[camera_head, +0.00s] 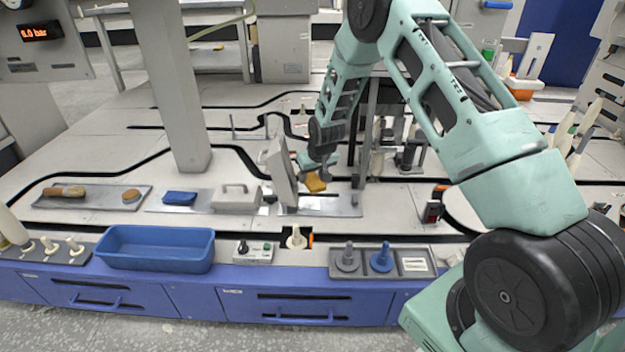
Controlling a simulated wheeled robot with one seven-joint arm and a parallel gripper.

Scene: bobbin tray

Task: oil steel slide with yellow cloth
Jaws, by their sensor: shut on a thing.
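My gripper (313,174) is shut on a yellow cloth (316,184), a small folded-looking piece, low over the middle of the bench. Below it lies a flat, shiny steel plate (342,208), which looks like the steel slide. The cloth is over the plate's back part; I cannot tell whether it touches the metal. A tilted grey panel (282,172) stands just left of my gripper, at the plate's left end. The fingertips are small and partly hidden by the gripper body and cloth.
Left of the plate are a grey box with a handle (237,197), a blue cloth (180,198) and a brush (64,191) on a tray. In front are a blue bin (156,249), a switch box (252,253) and a bobbin tray (413,265). A grey post (176,90) rises behind left.

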